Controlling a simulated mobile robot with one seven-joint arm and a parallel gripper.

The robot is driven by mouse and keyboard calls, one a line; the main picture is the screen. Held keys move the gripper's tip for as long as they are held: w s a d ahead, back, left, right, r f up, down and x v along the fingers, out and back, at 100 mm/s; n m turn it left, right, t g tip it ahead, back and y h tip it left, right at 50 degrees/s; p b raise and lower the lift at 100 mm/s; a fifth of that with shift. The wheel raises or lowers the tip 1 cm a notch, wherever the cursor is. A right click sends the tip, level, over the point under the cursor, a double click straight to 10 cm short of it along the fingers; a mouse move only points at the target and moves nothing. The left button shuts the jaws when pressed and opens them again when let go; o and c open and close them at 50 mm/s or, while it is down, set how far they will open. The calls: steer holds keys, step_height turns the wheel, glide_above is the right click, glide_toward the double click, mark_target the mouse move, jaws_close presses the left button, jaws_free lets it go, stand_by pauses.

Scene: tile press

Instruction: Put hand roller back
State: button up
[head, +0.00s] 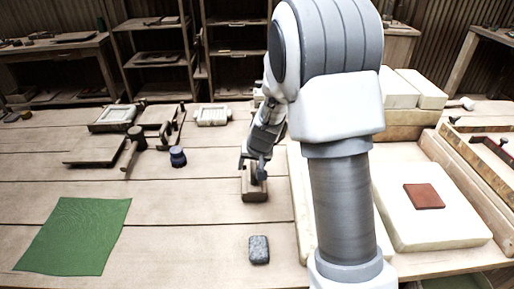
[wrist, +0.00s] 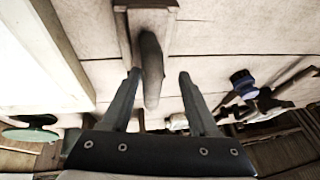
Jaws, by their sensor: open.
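A wooden block or holder (head: 255,191) sits on the table near the middle of the head view. A dark, rounded handle (wrist: 151,72) rises from it, probably the hand roller's; its roller part cannot be made out. The wooden piece also shows at the top of the wrist view (wrist: 127,28). My gripper (head: 255,168) is right above it, fingers pointing down. In the wrist view my gripper (wrist: 160,74) is open, with the handle between its fingers, closer to the left finger. A gap shows on the right side; contact on the left cannot be told.
A grey stone block (head: 259,250) lies in front. A green cloth (head: 75,236) is at front left. A dark blue object (head: 178,157), a mallet (head: 134,147) and boards stand behind left. A pale slab with a red tile (head: 424,196) is right.

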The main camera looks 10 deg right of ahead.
steer(key=p+v, duration=0.3)
steer(key=v, duration=1.2)
steer(key=shift+r+p, duration=0.2)
steer(key=shift+p, duration=0.2)
steer(key=s+a+r+n+h+p, duration=0.1)
steer(key=s+r+p, duration=0.8)
steer(key=s+r, duration=1)
steer(key=s+n, duration=0.1)
steer(key=s, duration=0.3)
steer(key=shift+s+r+n, duration=0.3)
steer(key=shift+s+r, duration=0.1)
